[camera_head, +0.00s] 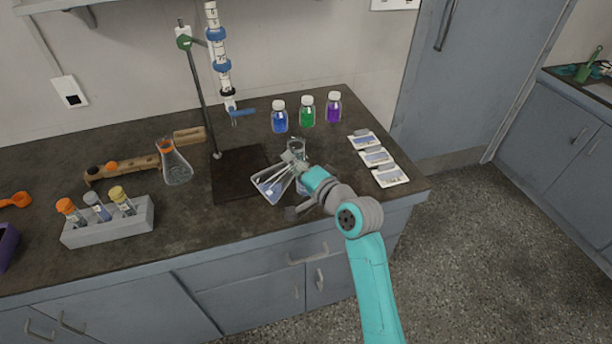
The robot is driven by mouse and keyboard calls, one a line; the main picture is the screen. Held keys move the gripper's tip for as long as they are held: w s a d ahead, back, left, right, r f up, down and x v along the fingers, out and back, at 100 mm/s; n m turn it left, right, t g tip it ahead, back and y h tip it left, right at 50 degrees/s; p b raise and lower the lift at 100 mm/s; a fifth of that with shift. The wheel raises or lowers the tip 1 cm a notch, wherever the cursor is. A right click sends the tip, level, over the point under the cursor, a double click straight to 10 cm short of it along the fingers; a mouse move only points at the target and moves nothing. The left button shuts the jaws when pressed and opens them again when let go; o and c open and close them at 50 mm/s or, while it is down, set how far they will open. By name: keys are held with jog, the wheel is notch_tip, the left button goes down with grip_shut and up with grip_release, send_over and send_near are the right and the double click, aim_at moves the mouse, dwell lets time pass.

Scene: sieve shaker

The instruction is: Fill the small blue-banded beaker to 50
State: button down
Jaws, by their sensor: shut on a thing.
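A graduated tube with blue fittings (220,62) hangs upright on a metal stand (199,98) with a green clamp. Its blue tap handle (243,111) is near the lower end. The beaker is right of and below the tube's tip, apart from it.
Blue (279,118), green (307,112) and purple (334,108) bottles stand behind. An orange-necked flask (177,171), a tube rack (110,226) and several flat packets (376,156) flank the area.

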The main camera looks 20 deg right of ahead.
jog(key=shift+d+f+m, duration=0.15)
jog(key=shift+f+m, duration=0.2)
jog(key=shift+m, duration=0.35)
dwell(1.4)
jog(key=shift+w+d+r+m+y+p, duration=0.1)
jog(key=shift+r+m+y+p, duration=0.1)
jog(key=shift+m, duration=0.35)
jog(key=shift+d+r+m+y+p, duration=0.1)
jog(key=shift+r+m+p, duration=0.1)
jog(key=shift+m, duration=0.35)
dwell(3.0)
jog(key=shift+a+f+n, duration=0.2)
jog(key=shift+f+n, duration=0.05)
jog(key=shift+n, duration=0.35)
jog(key=shift+a+f+n, duration=0.1)
jog(key=shift+a+n, duration=0.05)
jog(key=shift+n, duration=0.65)
jog(key=shift+r+n, duration=0.45)
jog(key=shift+n, duration=0.05)
jog(key=shift+h, duration=0.4)
